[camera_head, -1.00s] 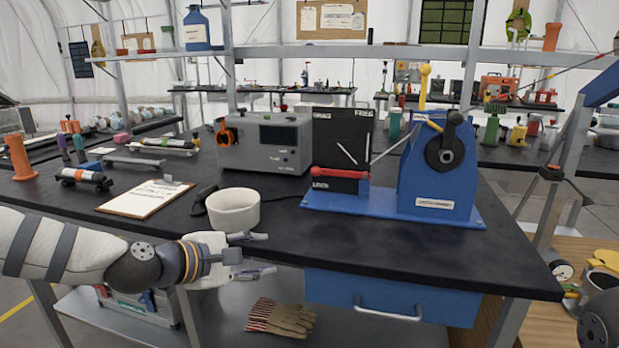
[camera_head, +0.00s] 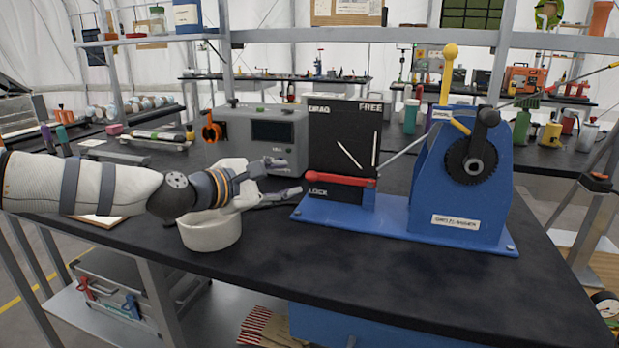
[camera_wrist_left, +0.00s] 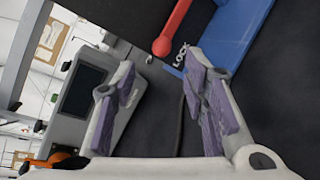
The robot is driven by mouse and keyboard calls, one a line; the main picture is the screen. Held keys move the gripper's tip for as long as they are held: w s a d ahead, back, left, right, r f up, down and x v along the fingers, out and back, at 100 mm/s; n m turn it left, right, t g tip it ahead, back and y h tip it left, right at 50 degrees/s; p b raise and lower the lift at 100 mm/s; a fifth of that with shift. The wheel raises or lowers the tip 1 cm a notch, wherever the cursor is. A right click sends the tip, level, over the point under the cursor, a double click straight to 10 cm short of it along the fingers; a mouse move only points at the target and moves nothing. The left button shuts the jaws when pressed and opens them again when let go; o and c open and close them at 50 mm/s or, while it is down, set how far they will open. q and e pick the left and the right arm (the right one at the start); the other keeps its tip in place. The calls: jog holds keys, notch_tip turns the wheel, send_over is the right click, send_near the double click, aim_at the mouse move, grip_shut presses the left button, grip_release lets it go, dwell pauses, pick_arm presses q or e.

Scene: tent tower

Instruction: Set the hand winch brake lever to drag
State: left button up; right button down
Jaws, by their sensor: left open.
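The blue hand winch (camera_head: 462,185) stands on a blue base plate on the dark bench. Its black panel (camera_head: 343,135) reads DRAG at top left, FREE at top right and LOCK at bottom left. The red brake lever (camera_head: 340,179) lies nearly level, its knob end beside LOCK. My left gripper (camera_head: 287,176) is open and empty, just left of the lever knob and apart from it. In the left wrist view the red lever (camera_wrist_left: 175,30) and the LOCK label show beyond the open fingers (camera_wrist_left: 162,72). My right gripper is out of view.
A yellow-knobbed lever (camera_head: 448,75) rises from the winch. A grey instrument box (camera_head: 262,138) stands behind my left gripper. A white bowl (camera_head: 210,233) is below my left wrist. The bench (camera_head: 330,275) in front of the winch is clear.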

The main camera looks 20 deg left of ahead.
aim_at(308, 177)
pick_arm(q)
jog(key=x, duration=0.3)
jog(key=f+b+x, duration=0.1)
jog(key=x, duration=0.2)
jog(key=shift+w, duration=0.15)
jog(key=shift+w+d+r, duration=0.1)
jog(key=shift+w+d, duration=0.2)
jog(key=shift+w, duration=0.3)
jog(key=shift+c, duration=0.2)
grip_shut()
